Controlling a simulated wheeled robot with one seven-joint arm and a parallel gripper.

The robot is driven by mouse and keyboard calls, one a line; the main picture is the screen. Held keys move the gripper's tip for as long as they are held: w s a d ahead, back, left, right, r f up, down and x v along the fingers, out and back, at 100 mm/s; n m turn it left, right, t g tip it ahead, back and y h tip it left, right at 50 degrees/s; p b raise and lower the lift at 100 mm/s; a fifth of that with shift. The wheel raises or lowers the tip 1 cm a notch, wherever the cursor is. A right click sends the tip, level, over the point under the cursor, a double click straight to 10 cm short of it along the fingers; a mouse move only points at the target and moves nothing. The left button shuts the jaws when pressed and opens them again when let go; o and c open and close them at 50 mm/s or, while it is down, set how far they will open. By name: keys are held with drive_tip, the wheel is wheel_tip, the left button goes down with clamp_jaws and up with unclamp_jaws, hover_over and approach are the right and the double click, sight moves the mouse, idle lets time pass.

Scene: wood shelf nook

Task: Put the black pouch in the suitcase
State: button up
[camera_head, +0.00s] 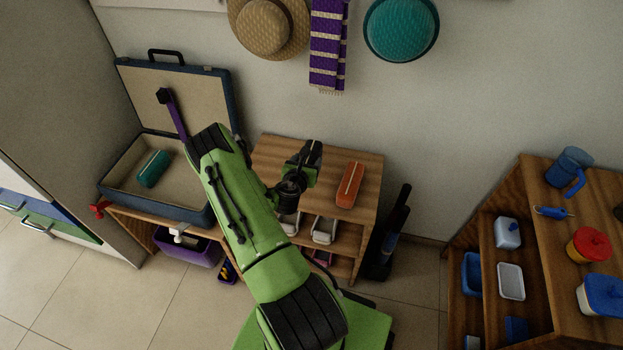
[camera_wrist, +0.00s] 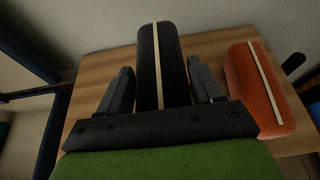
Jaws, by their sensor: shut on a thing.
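The black pouch (camera_wrist: 172,60), dark with a pale zip stripe, is between the two fingers of my gripper (camera_wrist: 158,80) in the wrist view. My gripper is shut on it. In the head view my gripper (camera_head: 303,160) is at the wooden shelf top, with the pouch (camera_head: 314,149) a small dark shape at its tip. Whether the pouch touches the top is not clear. The blue suitcase (camera_head: 152,211) lies open at the left, its lid up against the wall. A teal pouch (camera_head: 153,168) lies inside it on the beige lining.
An orange pouch (camera_head: 349,185) lies on the wooden shelf unit (camera_head: 268,151) right of my gripper; it also shows in the wrist view (camera_wrist: 262,90). Hats and a purple scarf (camera_head: 328,45) hang above. A purple bin (camera_head: 188,247) stands below the suitcase.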

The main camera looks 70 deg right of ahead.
wheel_tip(320, 180, down, 6)
drive_tip(key=shift+b, duration=0.85)
drive_tip(key=shift+f, duration=0.15)
drive_tip(key=o, duration=1.2)
drive_tip(key=shift+c, duration=0.2)
